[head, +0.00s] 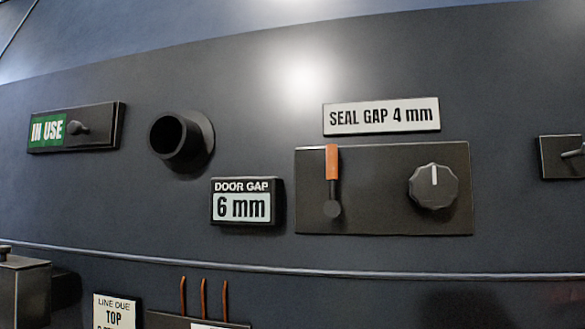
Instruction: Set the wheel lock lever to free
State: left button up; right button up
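No label in the head view reads wheel lock or free. A lever with an orange handle (332,163) stands upright on a dark plate (380,215), its round pivot at the lower end. I cannot tell whether it is the wheel lock lever. A black round knob (433,187) with a white mark pointing up sits on the same plate, to the lever's right. Neither of my grippers is in view.
A "SEAL GAP 4 mm" sign (381,116) is above the plate. A "DOOR GAP 6 mm" display (246,202), a protruding black tube (178,138) and an "IN USE" slider (78,127) are to its left. A thin rail (300,270) crosses below.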

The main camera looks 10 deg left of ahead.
aim_at(332, 207)
jog(key=u, duration=1.95)
jog(key=k, duration=0.75)
jog(key=z, duration=1.05)
